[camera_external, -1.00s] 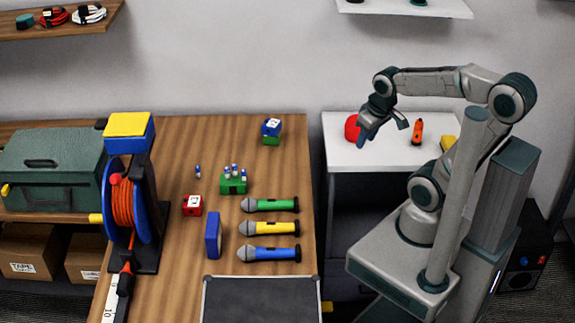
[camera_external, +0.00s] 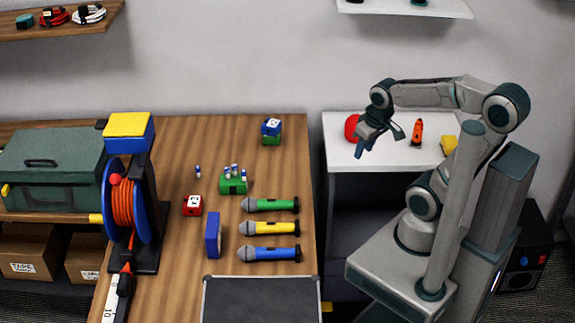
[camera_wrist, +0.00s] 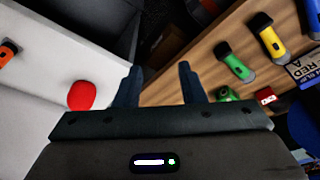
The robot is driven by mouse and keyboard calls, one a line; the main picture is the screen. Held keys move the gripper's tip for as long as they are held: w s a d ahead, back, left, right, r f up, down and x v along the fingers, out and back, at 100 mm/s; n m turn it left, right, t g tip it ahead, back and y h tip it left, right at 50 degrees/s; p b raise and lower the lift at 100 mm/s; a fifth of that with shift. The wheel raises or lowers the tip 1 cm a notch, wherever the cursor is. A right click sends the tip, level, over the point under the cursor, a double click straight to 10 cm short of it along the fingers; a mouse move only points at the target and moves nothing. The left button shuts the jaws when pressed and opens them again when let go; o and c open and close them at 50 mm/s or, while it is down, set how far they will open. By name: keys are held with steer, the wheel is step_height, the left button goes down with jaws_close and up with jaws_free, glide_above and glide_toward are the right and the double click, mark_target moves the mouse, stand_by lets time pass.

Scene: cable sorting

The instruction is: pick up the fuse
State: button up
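A small blue-and-white piece (camera_external: 198,171), which looks like a fuse, stands alone on the wooden workbench (camera_external: 180,138). Similar small pieces stand in a green block (camera_external: 234,186) to its right. My gripper (camera_external: 377,147) is over the white cabinet top, well to the right of the fuse and apart from it. In the wrist view my gripper (camera_wrist: 160,72) has its two fingers spread with nothing between them. The lone fuse cannot be made out in the wrist view.
An orange cable reel (camera_external: 123,210) stands at left. A gap separates the workbench from the white cabinet (camera_external: 345,160), which holds a red object (camera_external: 352,127).

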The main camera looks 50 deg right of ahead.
steer(key=shift+o, duration=0.4)
steer(key=w+a+r+m+g+p, duration=0.1)
steer(key=w+a+r+m, duration=0.15)
steer(key=w, duration=0.55)
steer(key=w+a+r+m+p, duration=0.15)
steer(key=w+a, duration=0.25)
steer(key=w, duration=0.4)
steer(key=m+g+p, duration=0.1)
steer(key=m+g, duration=0.1)
steer(key=m, duration=0.3)
glide_above(243, 171)
steer(key=w, duration=0.1)
step_height(243, 171, down, 5)
step_height(243, 171, down, 8)
steer(key=shift+f+p, duration=0.25)
steer(key=shift+p, duration=0.3)
steer(key=shift+s+f+p, duration=0.25)
steer(key=shift+f+p, duration=0.1)
steer(key=shift+f, duration=1)
steer(key=shift+s+f+p, duration=0.2)
steer(key=shift+f+p, duration=0.15)
steer(key=shift+f, duration=1)
jaws_close()
